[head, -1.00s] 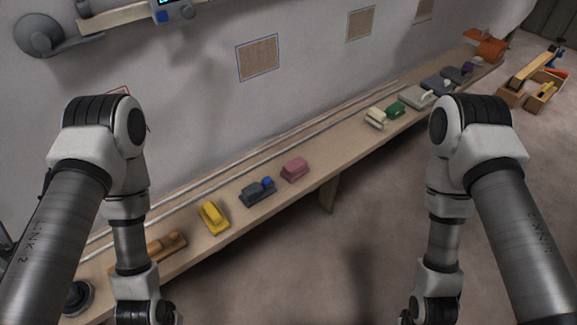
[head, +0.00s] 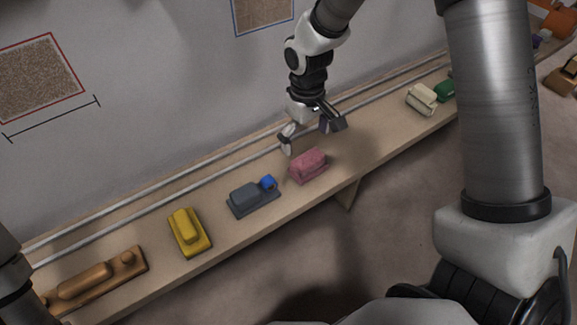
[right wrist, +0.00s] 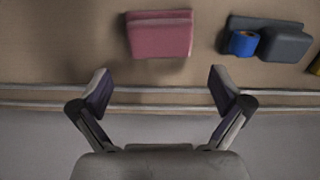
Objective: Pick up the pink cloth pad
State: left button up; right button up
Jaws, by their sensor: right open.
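The pink cloth pad (head: 308,166) lies on the wooden shelf, between the grey sander and the cream block. In the right wrist view the pad (right wrist: 160,36) is at the top, just left of centre, beyond the fingertips. My right gripper (head: 312,140) is open and empty, above the shelf on the wall side of the pad and apart from it. In the right wrist view its two fingers (right wrist: 158,88) are spread wide with only shelf and rails between them. My left gripper is out of view; only a part of my left arm shows at the left edge.
A grey sander with a blue knob (head: 252,196) sits just left of the pad. Farther left are a yellow tool (head: 187,230) and a brown wooden plane (head: 92,280). A cream block (head: 421,99) and a green one (head: 445,89) lie to the right. Metal rails (head: 130,204) run along the wall.

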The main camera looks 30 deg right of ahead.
aim_at(305, 155)
jog(key=shift+r, duration=0.25)
jog(key=shift+a+f, duration=0.1)
jog(key=shift+f, duration=0.25)
jog(key=f+b, duration=0.1)
jog(key=f, duration=0.2)
jog(key=f+b, duration=0.2)
jog(key=f, duration=0.1)
jog(key=shift+s+f, duration=0.2)
jog(key=shift+f, duration=0.2)
jog(key=shift+c, duration=1.1)
jog(key=c, duration=0.8)
